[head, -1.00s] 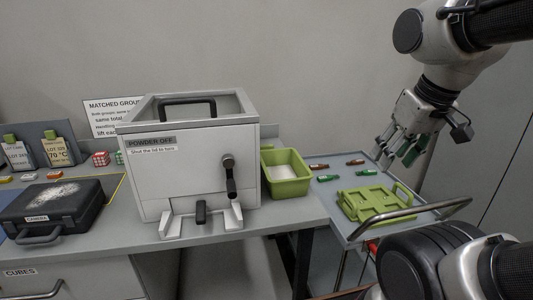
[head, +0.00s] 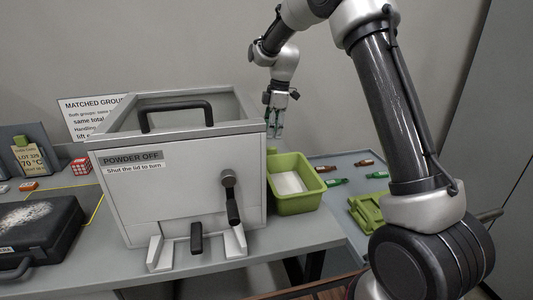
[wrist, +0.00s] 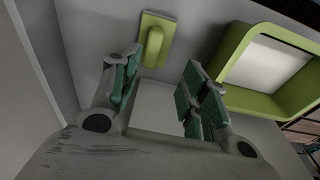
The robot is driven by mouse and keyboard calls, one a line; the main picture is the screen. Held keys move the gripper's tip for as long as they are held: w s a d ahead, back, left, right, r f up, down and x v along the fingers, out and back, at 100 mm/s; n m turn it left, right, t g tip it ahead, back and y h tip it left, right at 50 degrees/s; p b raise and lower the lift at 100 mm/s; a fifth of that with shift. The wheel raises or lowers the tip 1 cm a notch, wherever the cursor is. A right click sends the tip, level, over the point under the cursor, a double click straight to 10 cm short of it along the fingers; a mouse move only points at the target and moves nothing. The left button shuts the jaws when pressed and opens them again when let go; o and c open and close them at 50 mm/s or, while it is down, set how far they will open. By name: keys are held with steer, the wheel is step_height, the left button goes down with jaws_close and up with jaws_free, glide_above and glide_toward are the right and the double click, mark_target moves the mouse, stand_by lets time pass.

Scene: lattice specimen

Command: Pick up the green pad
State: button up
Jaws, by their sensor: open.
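A lime-green pad (wrist: 165,40), a small flat rectangle with a raised rounded part, lies on the grey surface at the upper middle of the wrist view. In the head view a sliver of green (head: 271,150), probably the same pad, shows between the white box and the green bin; the rest is hidden. My gripper (head: 275,124) points down above that spot. In the wrist view my gripper (wrist: 158,92) is open and empty, its fingers apart, with the pad beyond the fingertips and nearer the left finger.
The white powder box (head: 185,185) with its black handle stands close on the left. A green bin (head: 294,185) with a white bottom is on the right; it also shows in the wrist view (wrist: 228,95). Small bottles (head: 338,182) and a green tray (head: 367,212) lie farther right.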

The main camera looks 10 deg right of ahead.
mark_target(268, 147)
steer(key=f, duration=0.2)
steer(key=w+f, duration=0.1)
steer(key=shift+a+f, duration=0.3)
steer(key=shift+a, duration=0.05)
steer(key=f, duration=0.5)
steer(key=shift+w+a, duration=0.15)
steer(key=shift+w, duration=0.05)
jaws_close()
